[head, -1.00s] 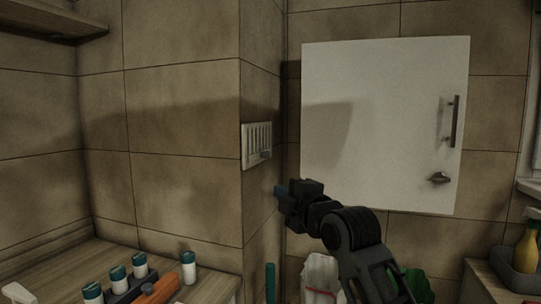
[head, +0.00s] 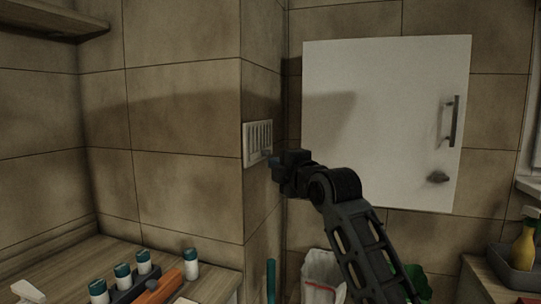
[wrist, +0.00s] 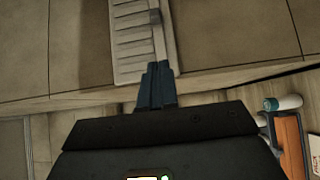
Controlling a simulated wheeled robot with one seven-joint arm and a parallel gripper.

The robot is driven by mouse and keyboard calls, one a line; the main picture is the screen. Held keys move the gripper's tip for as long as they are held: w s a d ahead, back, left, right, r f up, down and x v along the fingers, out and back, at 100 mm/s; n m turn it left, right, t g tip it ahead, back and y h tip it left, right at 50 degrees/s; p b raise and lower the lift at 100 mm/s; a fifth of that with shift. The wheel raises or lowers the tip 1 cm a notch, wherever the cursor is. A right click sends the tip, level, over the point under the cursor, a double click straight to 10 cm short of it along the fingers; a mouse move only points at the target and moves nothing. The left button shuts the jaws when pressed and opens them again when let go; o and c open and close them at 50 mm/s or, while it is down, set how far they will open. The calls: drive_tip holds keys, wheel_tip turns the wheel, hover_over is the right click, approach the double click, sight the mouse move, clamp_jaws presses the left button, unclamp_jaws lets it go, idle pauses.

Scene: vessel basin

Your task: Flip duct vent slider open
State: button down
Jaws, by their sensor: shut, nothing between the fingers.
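The duct vent (head: 258,140) is a pale slatted plate on the side face of the tiled wall corner. It also shows in the wrist view (wrist: 128,42), at the top. A small grey slider knob (wrist: 154,16) sits on the vent's right rail in the wrist view; in the head view my gripper's tip is over or beside its place. My gripper (head: 272,162) is shut and empty, close to the vent's lower right corner. In the wrist view the closed blue fingertips (wrist: 157,70) overlap the vent's near edge, short of the knob. I cannot tell whether they touch the vent.
A white cabinet (head: 385,90) with a bar handle (head: 453,120) hangs right of the vent, behind my arm. White bottles with teal caps (head: 191,264) and an orange tool (head: 158,288) rest on the counter at lower left. The tiled wall left of the vent is bare.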

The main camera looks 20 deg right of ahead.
sight(270, 153)
drive_tip(key=w, duration=0.3)
drive_tip(key=w+p, duration=0.1)
drive_tip(key=w, duration=0.2)
drive_tip(key=w+p, duration=0.1)
drive_tip(key=w, duration=0.1)
drive_tip(key=shift+w+d+r, duration=0.1)
drive_tip(key=shift+w+d, duration=0.25)
drive_tip(key=shift+w, duration=0.05)
drive_tip(key=shift+w+d, duration=0.3)
drive_tip(key=shift+w, duration=0.15)
drive_tip(key=shift+d, duration=0.1)
drive_tip(key=b, duration=0.1)
drive_tip(key=w+d+b, duration=0.1)
drive_tip(key=b, duration=0.1)
drive_tip(key=shift+w+f, duration=0.25)
drive_tip(key=shift+f, duration=0.05)
drive_tip(key=shift+r, duration=0.25)
